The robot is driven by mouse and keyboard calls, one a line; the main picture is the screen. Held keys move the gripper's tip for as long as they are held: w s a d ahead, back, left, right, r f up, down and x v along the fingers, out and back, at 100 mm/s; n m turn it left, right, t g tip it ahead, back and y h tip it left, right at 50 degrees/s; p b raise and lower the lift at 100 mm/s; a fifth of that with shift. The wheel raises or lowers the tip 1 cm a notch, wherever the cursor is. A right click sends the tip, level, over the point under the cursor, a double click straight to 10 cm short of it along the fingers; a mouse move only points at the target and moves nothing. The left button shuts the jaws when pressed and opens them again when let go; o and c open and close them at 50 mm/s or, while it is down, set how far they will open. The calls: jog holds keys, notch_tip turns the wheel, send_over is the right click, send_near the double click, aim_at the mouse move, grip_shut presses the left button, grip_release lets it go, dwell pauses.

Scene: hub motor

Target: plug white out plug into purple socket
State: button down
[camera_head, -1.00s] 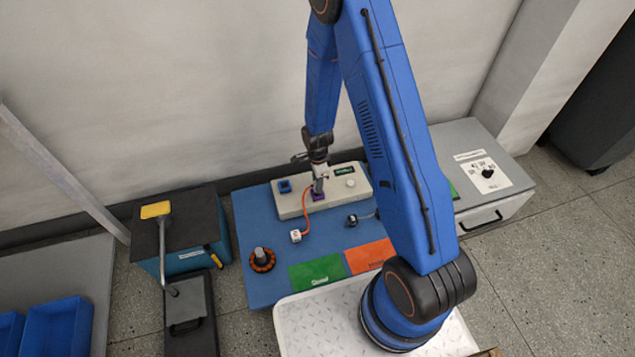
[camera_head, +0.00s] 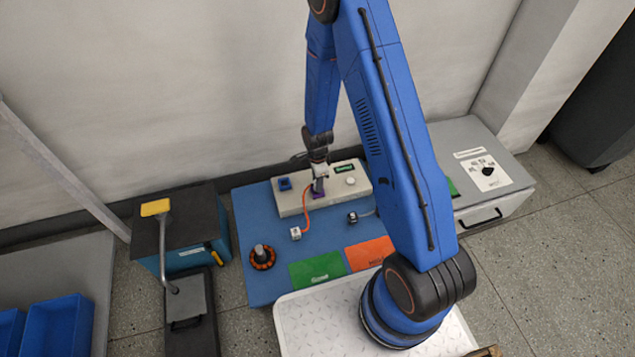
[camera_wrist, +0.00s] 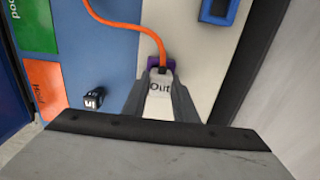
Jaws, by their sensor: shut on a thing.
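The white out plug (camera_wrist: 160,84), marked "Out", is between the fingers of my gripper (camera_wrist: 160,100), which is shut on it. An orange cable leaves its far end. The purple socket (camera_wrist: 168,64) shows around that end of the plug, on the pale box. In the head view my gripper (camera_head: 319,186) points down at the purple socket (camera_head: 318,195), with the plug mostly hidden by the fingers. The plug is at the socket; I cannot tell how deep it sits.
The pale box (camera_head: 352,192) also bears a blue socket (camera_head: 284,184), a small display (camera_head: 345,168) and a white knob. A black plug (camera_head: 352,217), a white cable block (camera_head: 295,233) and a hub motor (camera_head: 262,257) are on the blue mat (camera_head: 262,215), with green and orange patches.

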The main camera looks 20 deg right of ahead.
jog(key=shift+f, duration=0.75)
dwell(3.8)
jog(key=c, duration=1.3)
grip_release()
jog(key=shift+c, duration=0.2)
notch_tip(320, 180, up, 17)
jog(key=shift+r, duration=0.2)
